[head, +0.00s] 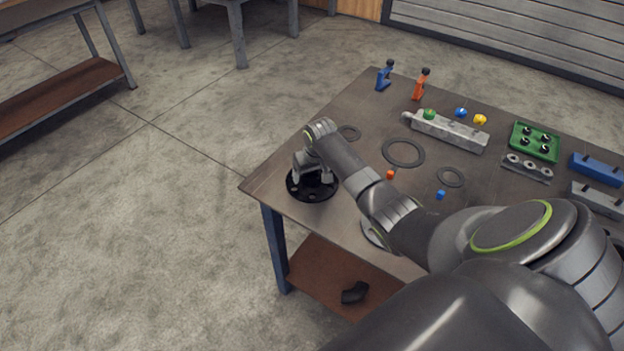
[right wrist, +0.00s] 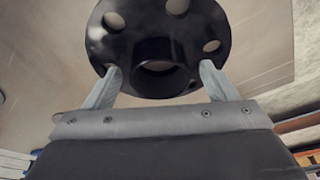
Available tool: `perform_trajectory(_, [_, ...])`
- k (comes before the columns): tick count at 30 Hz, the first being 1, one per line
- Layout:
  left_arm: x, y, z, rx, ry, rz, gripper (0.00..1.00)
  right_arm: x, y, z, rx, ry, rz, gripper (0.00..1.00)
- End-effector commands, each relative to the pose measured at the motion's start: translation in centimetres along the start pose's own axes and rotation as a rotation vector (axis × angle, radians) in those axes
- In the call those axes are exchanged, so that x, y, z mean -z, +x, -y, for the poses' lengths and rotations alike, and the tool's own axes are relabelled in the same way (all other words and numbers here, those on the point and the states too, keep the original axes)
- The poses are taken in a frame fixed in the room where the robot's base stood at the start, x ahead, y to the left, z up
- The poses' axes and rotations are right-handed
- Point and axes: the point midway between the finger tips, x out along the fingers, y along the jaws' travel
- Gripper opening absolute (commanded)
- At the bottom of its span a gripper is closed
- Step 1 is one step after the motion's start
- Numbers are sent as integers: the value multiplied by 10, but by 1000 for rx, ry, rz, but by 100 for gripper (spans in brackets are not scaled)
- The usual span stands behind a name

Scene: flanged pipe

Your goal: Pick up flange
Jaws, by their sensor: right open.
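A black round flange (head: 313,196) with bolt holes lies flat near the left corner of the table. My right gripper (head: 312,178) is directly above it, pointing down. In the right wrist view the flange (right wrist: 160,28) fills the top middle, with its raised hub between the two fingers of the right gripper (right wrist: 160,70). The fingers are apart, one on each side of the hub. I cannot tell whether they touch it. My left gripper is not in view.
Flat dark rings (head: 404,153) lie right of the flange on the table (head: 262,184), beside small orange (head: 390,174) and blue (head: 441,195) pieces. A green tray (head: 535,142) and a grey block (head: 446,131) stand farther back. A black elbow (head: 355,292) lies on the lower shelf.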

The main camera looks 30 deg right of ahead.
Motion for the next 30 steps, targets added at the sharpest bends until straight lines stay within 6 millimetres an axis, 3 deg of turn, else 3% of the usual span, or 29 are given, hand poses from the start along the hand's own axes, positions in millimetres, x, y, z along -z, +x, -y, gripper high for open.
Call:
perform_trajectory(9, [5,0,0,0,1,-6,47,0,4,0,0,-1,-2,79])
perform_trajectory(24, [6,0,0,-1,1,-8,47,0,4,0,0,0,-1,15])
perform_trajectory(30, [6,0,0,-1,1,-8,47,1,3,0,0,-1,-4,14])
